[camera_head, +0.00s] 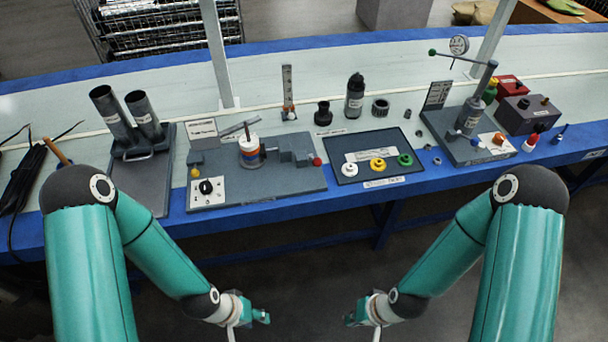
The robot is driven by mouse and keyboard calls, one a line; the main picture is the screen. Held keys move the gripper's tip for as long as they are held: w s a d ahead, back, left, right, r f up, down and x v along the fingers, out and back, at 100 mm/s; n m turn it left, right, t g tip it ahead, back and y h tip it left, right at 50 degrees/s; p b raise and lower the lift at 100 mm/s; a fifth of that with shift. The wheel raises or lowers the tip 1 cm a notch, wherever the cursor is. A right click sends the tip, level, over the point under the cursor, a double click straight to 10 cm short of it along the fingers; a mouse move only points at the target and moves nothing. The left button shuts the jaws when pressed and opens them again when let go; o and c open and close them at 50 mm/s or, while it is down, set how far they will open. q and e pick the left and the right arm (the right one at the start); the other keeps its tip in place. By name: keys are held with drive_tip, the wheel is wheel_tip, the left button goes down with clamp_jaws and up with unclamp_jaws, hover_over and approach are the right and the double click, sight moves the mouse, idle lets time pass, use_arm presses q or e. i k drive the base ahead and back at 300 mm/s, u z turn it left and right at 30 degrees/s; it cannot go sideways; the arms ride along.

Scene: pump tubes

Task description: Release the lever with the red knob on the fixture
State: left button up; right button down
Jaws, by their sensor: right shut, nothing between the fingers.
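The red knob (317,162) sits at the right end of the grey fixture (285,186) in the middle of the bench. It is beside grey stepped blocks, and the lever itself is hard to make out. A white part with orange and blue bands (250,152) stands upright on the fixture, left of the knob. My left gripper (264,317) hangs in front of the bench, below and left of the knob; its finger opening is too small to tell. My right gripper (349,319) is shut and empty, also in front of the bench. Neither touches anything.
A dark tray (346,176) with white, yellow and green rings lies right of the fixture. Dark tubes (112,108) stand in a holder at left. The blue bench edge (290,211) lies between grippers and fixture.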

sight(317, 162)
drive_tip(key=z, duration=0.15)
drive_tip(key=i, duration=0.9)
drive_tip(key=z, duration=0.25)
drive_tip(key=k, duration=0.55)
drive_tip(key=u, duration=0.25)
drive_tip(key=i, duration=0.5)
drive_tip(key=z, duration=0.05)
